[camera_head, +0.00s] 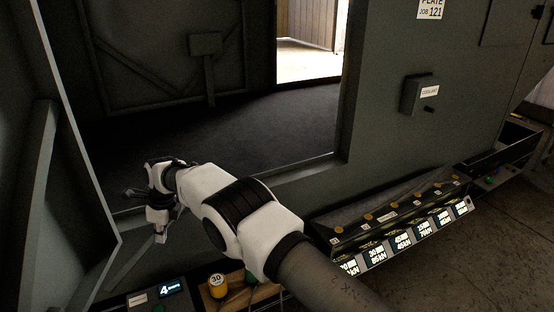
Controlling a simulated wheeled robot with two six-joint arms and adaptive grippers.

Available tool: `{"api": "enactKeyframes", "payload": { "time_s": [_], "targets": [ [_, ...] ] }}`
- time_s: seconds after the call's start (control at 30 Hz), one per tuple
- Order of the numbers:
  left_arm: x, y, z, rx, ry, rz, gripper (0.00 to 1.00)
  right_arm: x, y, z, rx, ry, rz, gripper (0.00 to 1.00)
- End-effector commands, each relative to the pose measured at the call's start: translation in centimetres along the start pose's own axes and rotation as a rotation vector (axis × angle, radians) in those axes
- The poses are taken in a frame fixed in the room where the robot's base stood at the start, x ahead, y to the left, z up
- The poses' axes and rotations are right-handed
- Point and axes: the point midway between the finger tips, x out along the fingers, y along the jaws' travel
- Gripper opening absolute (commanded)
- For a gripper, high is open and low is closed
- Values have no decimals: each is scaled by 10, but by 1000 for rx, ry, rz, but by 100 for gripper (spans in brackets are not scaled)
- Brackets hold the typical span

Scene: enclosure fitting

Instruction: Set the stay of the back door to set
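A dark braced panel (130,65) stands at the back of the enclosure, seen through the front opening. It carries a small box (205,43) with a short upright bar below it. I cannot tell whether this is the back door's stay, or how it is set. A bright gap with a pale slatted panel (308,22) shows to its right. My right arm reaches in from the lower right, and its gripper (134,193) is at the left part of the front opening, far from the braced panel. Its small dark fingers are unclear, and I see nothing held. My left gripper is out of view.
An open dark door leaf (75,200) stands at the left. A grey switch box (422,95) is on the right wall. A rack with lit labels (395,235), a display (171,288) and a yellow weight marked 30 (217,287) are below. The enclosure floor (260,125) is clear.

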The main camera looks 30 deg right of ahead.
Motion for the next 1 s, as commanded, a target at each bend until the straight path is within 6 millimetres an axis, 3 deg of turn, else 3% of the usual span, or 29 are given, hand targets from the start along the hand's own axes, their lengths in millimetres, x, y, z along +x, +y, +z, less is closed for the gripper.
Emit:
{"api": "enactKeyframes", "payload": {
  "time_s": [0.03, 0.37, 1.0],
  "targets": [
    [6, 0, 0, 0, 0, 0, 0, 7, 0, 2, 6, -2, -1, 0],
    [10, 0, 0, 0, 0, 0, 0, 5, -1, 11, 28, -7, -8, 0],
    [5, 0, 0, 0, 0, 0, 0, 4, -3, 6, 30, 0, -2, 0]
  ]
}}
